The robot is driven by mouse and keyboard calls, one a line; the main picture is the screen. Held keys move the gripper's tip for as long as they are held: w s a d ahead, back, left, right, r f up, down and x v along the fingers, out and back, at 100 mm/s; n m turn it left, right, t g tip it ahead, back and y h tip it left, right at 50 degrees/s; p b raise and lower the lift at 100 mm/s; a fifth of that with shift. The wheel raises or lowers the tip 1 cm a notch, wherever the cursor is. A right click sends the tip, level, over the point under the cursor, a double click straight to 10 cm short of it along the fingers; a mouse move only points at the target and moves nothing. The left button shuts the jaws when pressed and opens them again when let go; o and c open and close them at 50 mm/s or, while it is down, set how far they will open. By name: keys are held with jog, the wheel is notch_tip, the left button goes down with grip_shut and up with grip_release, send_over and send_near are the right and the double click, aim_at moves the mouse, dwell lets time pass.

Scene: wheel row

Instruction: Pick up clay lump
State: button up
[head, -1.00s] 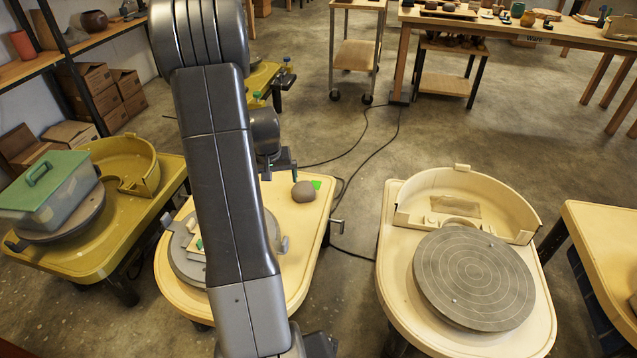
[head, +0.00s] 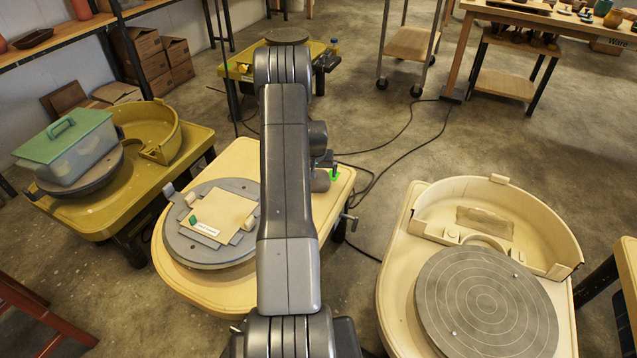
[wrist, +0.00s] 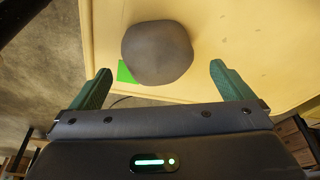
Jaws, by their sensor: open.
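The clay lump (wrist: 157,52) is a rounded grey-brown ball on the cream wheel table (wrist: 240,45), seen in the wrist view. A bright green patch (wrist: 124,72) shows beside it. My gripper (wrist: 160,71) is open, with its two green fingers spread to either side of the lump's near edge. The lump sits centred in front of the gap, and no contact shows. In the head view the lump (head: 320,181) is partly hidden behind my arm and wrist, at the far right part of the table.
A grey wheel head (head: 178,238) with a tan board (head: 222,212) sits on the same table. To the right stands another cream wheel (head: 480,300) with a splash pan. At left, a mustard wheel table (head: 90,215) carries a green-lidded tub (head: 65,145). Cables cross the open floor.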

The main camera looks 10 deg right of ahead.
aim_at(318, 176)
jog(key=shift+d+b+x, duration=0.15)
jog(key=shift+b+x, duration=0.2)
jog(key=shift+x, duration=1.2)
jog(key=shift+d+b+x, duration=0.15)
jog(key=shift+b+x, duration=0.15)
jog(key=shift+x, duration=1.2)
jog(key=c, duration=0.9)
jog(key=shift+w+r, duration=0.1)
jog(key=shift+r, duration=0.1)
